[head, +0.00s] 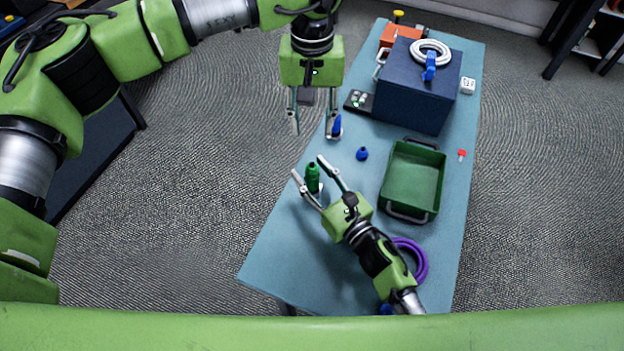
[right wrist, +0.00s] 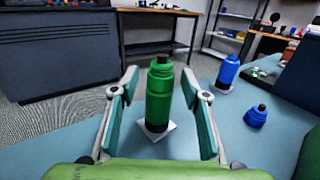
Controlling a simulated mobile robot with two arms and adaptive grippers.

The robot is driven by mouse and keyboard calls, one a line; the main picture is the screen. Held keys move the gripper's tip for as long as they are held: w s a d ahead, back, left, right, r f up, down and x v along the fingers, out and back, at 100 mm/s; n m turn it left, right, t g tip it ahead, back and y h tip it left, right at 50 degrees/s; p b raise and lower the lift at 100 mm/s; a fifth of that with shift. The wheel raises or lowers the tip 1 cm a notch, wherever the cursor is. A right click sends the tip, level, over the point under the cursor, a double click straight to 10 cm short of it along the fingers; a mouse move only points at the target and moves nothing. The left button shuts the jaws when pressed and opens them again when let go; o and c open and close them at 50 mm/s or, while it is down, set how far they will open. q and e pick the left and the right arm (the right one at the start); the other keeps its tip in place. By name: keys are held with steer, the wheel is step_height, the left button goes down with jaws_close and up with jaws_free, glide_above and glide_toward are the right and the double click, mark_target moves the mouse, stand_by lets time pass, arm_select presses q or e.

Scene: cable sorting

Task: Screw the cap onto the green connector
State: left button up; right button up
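The green connector (head: 313,178) stands upright on a small white pad at the table's left side. In the right wrist view the green connector (right wrist: 160,100) has a narrower neck and a dark tip. My right gripper (head: 310,167) is open, with its fingers on either side of the connector; gaps show on both sides in the wrist view. My left gripper (head: 314,126) is open and points down near the table's left edge, with nothing seen between its fingers. A small blue piece (head: 362,154), also in the wrist view (right wrist: 256,117), lies loose; I cannot tell whether it is a cap.
A blue connector (right wrist: 228,72) stands upright beside the left gripper's right finger. A green tray (head: 385,192) is at the right, with a purple cable coil (head: 417,258) nearer me. A dark blue box (head: 412,105) carries a white coil (head: 430,47). The near left table is clear.

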steer(key=shift+v, duration=3.7)
steer(key=shift+f, duration=0.1)
